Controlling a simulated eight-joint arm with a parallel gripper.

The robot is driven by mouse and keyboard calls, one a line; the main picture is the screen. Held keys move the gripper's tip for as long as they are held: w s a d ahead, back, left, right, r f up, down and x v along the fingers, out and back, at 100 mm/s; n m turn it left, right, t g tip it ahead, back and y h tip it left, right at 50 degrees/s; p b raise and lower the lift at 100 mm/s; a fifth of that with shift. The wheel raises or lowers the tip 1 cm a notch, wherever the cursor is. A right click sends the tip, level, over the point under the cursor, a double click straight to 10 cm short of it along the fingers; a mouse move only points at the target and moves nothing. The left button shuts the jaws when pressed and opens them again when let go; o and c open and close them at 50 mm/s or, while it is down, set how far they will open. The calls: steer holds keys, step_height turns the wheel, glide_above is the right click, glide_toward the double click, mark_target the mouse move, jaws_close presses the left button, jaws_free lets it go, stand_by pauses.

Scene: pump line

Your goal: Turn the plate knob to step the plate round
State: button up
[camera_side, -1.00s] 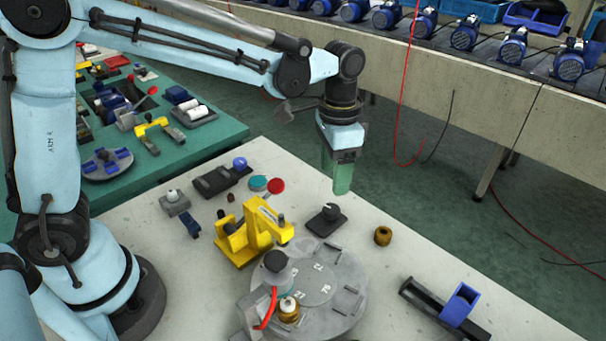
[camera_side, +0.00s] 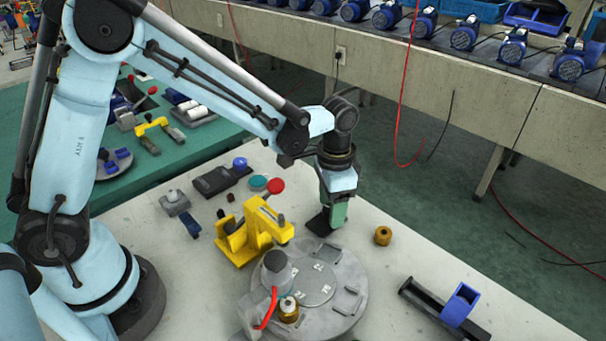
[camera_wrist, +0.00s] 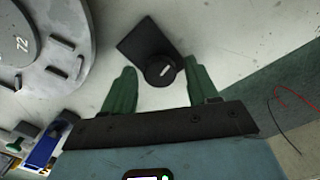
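The plate knob (camera_wrist: 160,71) is a round black knob with a white mark, on a dark square base (camera_side: 318,225). In the wrist view it lies between the tips of my two green fingers, with gaps on both sides. My gripper (camera_side: 337,218) is open and down at the knob, pointing downward. In the side view my gripper hides the knob; I cannot tell how far the fingers reach down beside it. The round grey plate (camera_side: 343,283) has numbers and raised bars; part of it also shows in the wrist view (camera_wrist: 50,50).
A yellow fixture (camera_side: 240,245) stands left of the knob, beside the plate. A brass piece (camera_side: 383,236) lies to the right. A black rail with a blue block (camera_side: 460,304) lies at the lower right.

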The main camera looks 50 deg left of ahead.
steer(key=c, duration=0.9)
steer(key=shift+n, duration=0.4)
steer(key=n, duration=0.3)
steer(key=shift+n, duration=0.3)
steer(key=n, duration=0.3)
steer(key=shift+n, duration=0.3)
steer(key=n, duration=0.6)
steer(key=shift+n, duration=0.4)
steer(key=o, duration=1)
steer(key=shift+o, duration=0.2)
